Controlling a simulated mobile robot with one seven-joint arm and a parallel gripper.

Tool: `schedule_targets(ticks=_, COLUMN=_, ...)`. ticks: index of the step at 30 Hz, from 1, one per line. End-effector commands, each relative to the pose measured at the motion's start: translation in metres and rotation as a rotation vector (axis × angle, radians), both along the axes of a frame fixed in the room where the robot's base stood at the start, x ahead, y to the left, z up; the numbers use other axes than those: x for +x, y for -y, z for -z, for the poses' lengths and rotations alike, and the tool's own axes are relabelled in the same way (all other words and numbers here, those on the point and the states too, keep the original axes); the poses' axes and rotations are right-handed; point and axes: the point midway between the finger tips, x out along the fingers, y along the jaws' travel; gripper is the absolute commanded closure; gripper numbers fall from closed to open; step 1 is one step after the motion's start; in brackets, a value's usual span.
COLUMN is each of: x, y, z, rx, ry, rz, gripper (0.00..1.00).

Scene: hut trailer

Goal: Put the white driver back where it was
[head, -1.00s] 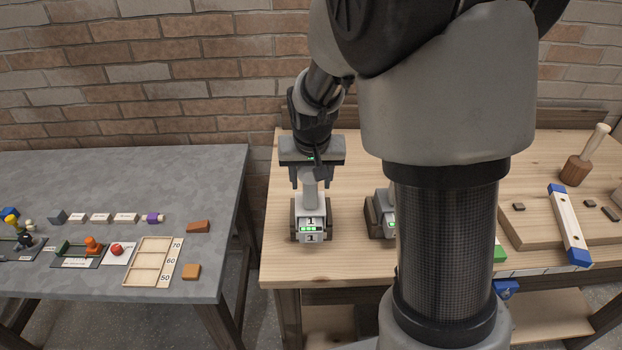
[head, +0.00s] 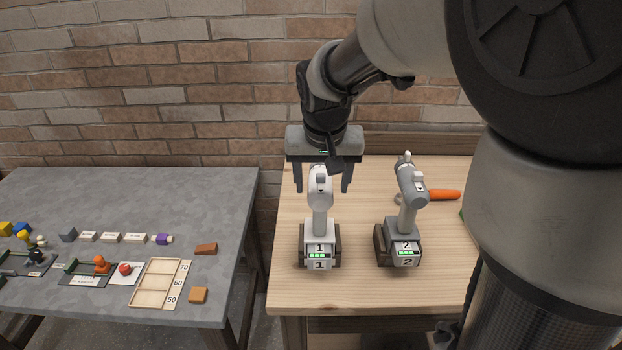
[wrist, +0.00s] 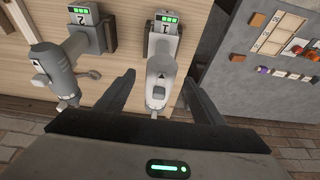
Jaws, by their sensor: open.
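The white driver (head: 319,190) stands upright in the dock marked 1 (head: 337,247) on the wooden bench. Its battery label, also 1, lines up with the dock's label. My gripper (head: 321,187) is open just above and around the driver's head, one finger on each side, with no visible grip. In the wrist view the white driver (wrist: 159,82) shows between the spread fingers (wrist: 160,85). A grey driver (head: 410,190) stands upright in the dock marked 2 (head: 381,244), to the right; it also shows in the wrist view (wrist: 55,65).
An orange-handled tool (head: 444,195) lies behind the grey driver. A grey table (head: 120,205) with small blocks and a wooden tray (head: 143,288) stands to the left, across a narrow gap. A brick wall (head: 200,90) closes off the back. The bench front is clear.

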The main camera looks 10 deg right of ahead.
Motion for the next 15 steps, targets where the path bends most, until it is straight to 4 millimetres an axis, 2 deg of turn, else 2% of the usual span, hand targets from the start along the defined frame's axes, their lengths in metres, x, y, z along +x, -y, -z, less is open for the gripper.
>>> schedule_targets(ticks=5, x=-0.008, y=-0.001, z=-0.015, rx=0.003, ry=0.004, rz=-0.002, gripper=0.38)
schedule_targets(ticks=8, x=-0.025, y=0.002, z=-0.028, rx=0.014, ry=0.014, rz=-0.016, gripper=0.38)
schedule_targets(ticks=11, x=-0.058, y=0.006, z=-0.044, rx=0.031, ry=0.036, rz=-0.043, gripper=0.38)
schedule_targets(ticks=15, x=-0.117, y=0.009, z=-0.061, rx=0.036, ry=0.074, rz=-0.101, gripper=0.38)
